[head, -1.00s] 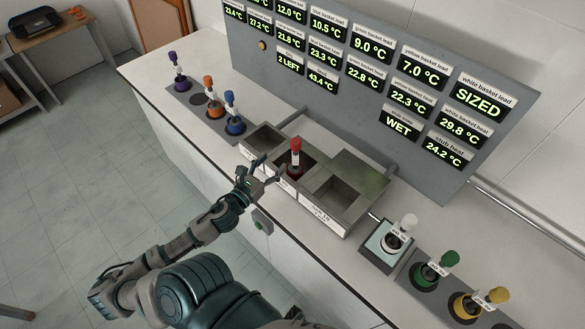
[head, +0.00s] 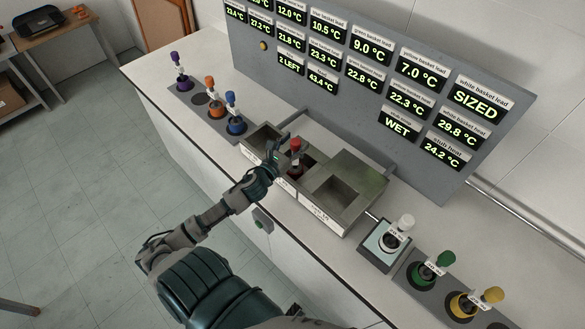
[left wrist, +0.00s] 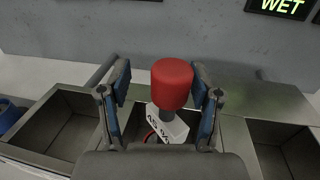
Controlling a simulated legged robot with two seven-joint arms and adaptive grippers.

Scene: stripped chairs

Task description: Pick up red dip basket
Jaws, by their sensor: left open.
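The red dip basket (head: 295,146) stands in the middle compartment of the grey tank (head: 357,204), its red knob on top. In the left wrist view its red knob (left wrist: 172,83) and a white tag (left wrist: 167,124) with dark print show clearly. My left gripper (head: 283,146) is open at the basket's handle. In the left wrist view the left gripper's blue-padded fingers (left wrist: 163,95) stand on either side of the knob, apart from it. The basket's lower part is hidden in the tank. My right gripper is not in view.
Purple (head: 178,60), orange (head: 209,83) and blue (head: 231,100) baskets stand at the left. White (head: 404,222), green (head: 445,258) and yellow (head: 494,295) ones stand at the right. A display panel (head: 330,70) rises behind the tank.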

